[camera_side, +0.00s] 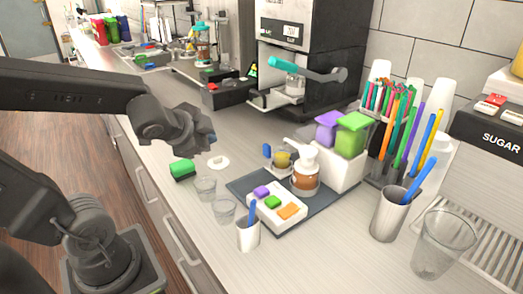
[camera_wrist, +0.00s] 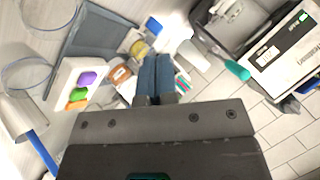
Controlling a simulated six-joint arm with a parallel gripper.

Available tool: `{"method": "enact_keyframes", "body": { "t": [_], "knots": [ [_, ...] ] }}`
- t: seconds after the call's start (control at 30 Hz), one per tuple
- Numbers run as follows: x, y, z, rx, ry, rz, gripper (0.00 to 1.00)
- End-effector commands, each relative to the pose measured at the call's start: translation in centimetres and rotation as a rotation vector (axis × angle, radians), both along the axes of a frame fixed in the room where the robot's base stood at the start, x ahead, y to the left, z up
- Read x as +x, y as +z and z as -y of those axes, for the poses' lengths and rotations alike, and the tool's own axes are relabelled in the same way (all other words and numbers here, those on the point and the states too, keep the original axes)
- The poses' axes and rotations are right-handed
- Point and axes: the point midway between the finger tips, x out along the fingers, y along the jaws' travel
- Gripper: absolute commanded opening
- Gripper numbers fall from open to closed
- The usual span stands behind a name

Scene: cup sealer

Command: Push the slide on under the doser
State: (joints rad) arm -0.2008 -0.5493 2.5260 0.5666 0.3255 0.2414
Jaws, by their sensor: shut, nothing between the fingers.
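My gripper (camera_side: 208,140) is at the end of the arm in the side view, above the near-left part of the counter. In the wrist view its two blue-grey fingers (camera_wrist: 156,76) are together, with nothing between them. A black machine (camera_side: 308,45) with a small display stands at the back. A teal-handled lever (camera_side: 300,70) sticks out at its front, well apart from my gripper; its teal end (camera_wrist: 237,70) also shows in the wrist view. I cannot tell for sure which parts are the slide and the doser.
A dark mat (camera_side: 318,207) holds a white tray with coloured blocks and a pump jar (camera_side: 306,172). Clear cups (camera_side: 205,188), a green-black sponge (camera_side: 182,170) and a metal cup (camera_side: 389,214) stand around it. The counter between my gripper and the machine is mostly clear.

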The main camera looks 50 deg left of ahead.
Motion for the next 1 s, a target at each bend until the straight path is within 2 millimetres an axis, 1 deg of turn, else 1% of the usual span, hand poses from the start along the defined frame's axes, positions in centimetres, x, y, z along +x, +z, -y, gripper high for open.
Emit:
{"method": "enact_keyframes", "body": {
  "t": [0.03, 0.13, 0.2, 0.3, 0.4, 0.53, 0.67, 0.83, 1.0],
  "knots": [
    [0.9, -0.6, -1.2, 0.11, -0.083, 0.005, 0.0],
    [2.3, -1.6, -2.3, 0.305, -0.29, 0.016, 0.0],
    [2.8, -2.4, -2.5, 0.405, -0.433, 0.018, 0.0],
    [2.9, -3.5, -2.2, 0.497, -0.603, 0.018, 0.0],
    [2.7, -4.3, -1.9, 0.544, -0.716, 0.022, 0.0],
    [2.7, -4.8, -1.6, 0.564, -0.777, 0.025, 0.0],
    [3.3, -5.1, -1.5, 0.563, -0.782, 0.027, 0.0],
    [4.9, -6.2, -1.6, 0.561, -0.779, 0.024, 0.0],
    [7.0, -7.3, -1.5, 0.56, -0.779, 0.025, 0.0]
  ]
}}
